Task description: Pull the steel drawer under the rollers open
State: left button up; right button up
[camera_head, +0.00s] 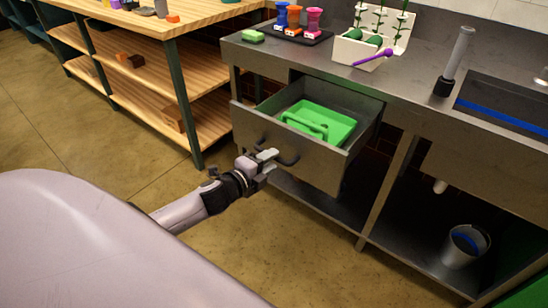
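The steel drawer (303,168) under the counter stands pulled out, and its inside shows. A green tray with a handle (335,122) lies in it. The dark bar handle (290,159) is on the drawer's front. My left gripper (268,159) is at the middle of this handle, with its fingers around the bar and seemingly shut on it; the fingers partly hide the bar. Blue, orange and pink rollers (295,18) stand on a black tray on the counter above the drawer. My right gripper is not in view.
A wooden shelf table (150,20) stands left of the drawer, its post close to the drawer's left side. A white box (356,50) and a sink (510,95) are on the counter. A bucket (466,245) stands lower right. The floor before the drawer is clear.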

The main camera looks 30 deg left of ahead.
pick_arm(q)
jog(key=shift+v, duration=2.05)
jog(key=s+d+f+n+g+p, duration=0.2)
jog(key=s+d+f+n, duration=0.1)
jog(key=s+d+n, duration=0.3)
jog(key=s+d+f+n+g+h+p, duration=0.1)
jog(key=s+d+f+n+g+p, duration=0.2)
jog(key=s+d+n, duration=0.4)
jog(key=s+f+n, duration=0.1)
jog(key=s+n, duration=0.2)
jog(key=s, duration=0.3)
jog(key=shift+s+d+n, duration=0.2)
jog(key=shift+n, duration=0.2)
jog(key=shift+w, duration=0.1)
